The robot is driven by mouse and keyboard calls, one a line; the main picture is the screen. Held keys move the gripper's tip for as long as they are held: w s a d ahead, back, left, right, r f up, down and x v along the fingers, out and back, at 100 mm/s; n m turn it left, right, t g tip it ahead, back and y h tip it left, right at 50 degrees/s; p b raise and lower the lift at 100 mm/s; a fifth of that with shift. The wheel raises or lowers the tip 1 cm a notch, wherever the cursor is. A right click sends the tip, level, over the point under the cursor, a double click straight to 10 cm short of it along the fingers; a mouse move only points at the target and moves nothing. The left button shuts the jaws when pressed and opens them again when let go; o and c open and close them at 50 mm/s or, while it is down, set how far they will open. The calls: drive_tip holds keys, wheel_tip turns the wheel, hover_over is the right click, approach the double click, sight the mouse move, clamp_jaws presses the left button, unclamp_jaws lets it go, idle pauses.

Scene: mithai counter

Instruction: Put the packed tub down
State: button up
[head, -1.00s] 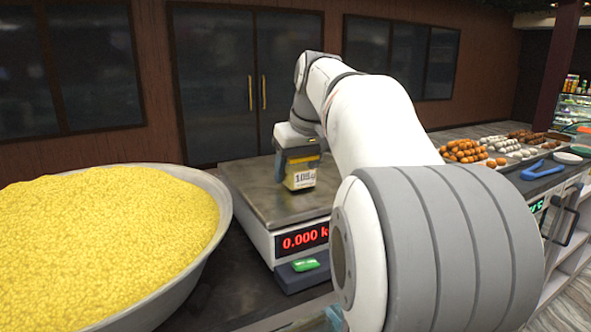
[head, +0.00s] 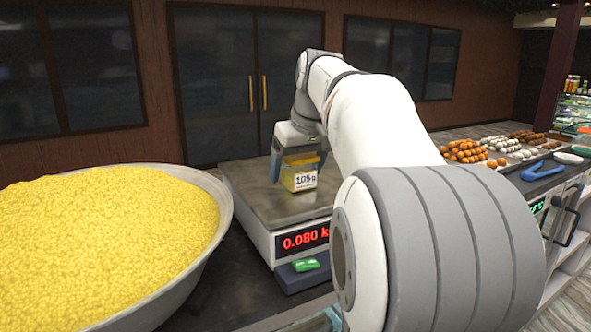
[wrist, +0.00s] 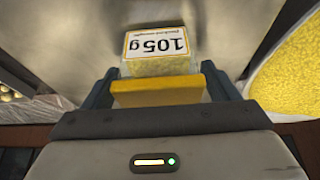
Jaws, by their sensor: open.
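The packed tub (head: 301,176) is a small clear tub of yellow sweet with a white "105g" label. It stands on the steel plate of the weighing scale (head: 254,195), whose red display reads about 0.080 k. In the wrist view the tub (wrist: 158,50) has its label facing up the picture and a yellow part nearest me. My gripper (head: 297,172) is open around the tub; in the wrist view its dark fingers (wrist: 160,88) stand on either side of the yellow part.
A wide metal bowl (head: 222,190) heaped with yellow grains is left of the scale. Trays of sweets (head: 470,152) and a blue tool (head: 540,170) are on the right counter.

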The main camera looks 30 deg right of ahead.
drive_tip(key=v, duration=1.1)
drive_tip(key=shift+s+r+p, duration=0.2)
drive_tip(key=shift+r+p, duration=0.1)
drive_tip(key=shift+a+f, duration=0.1)
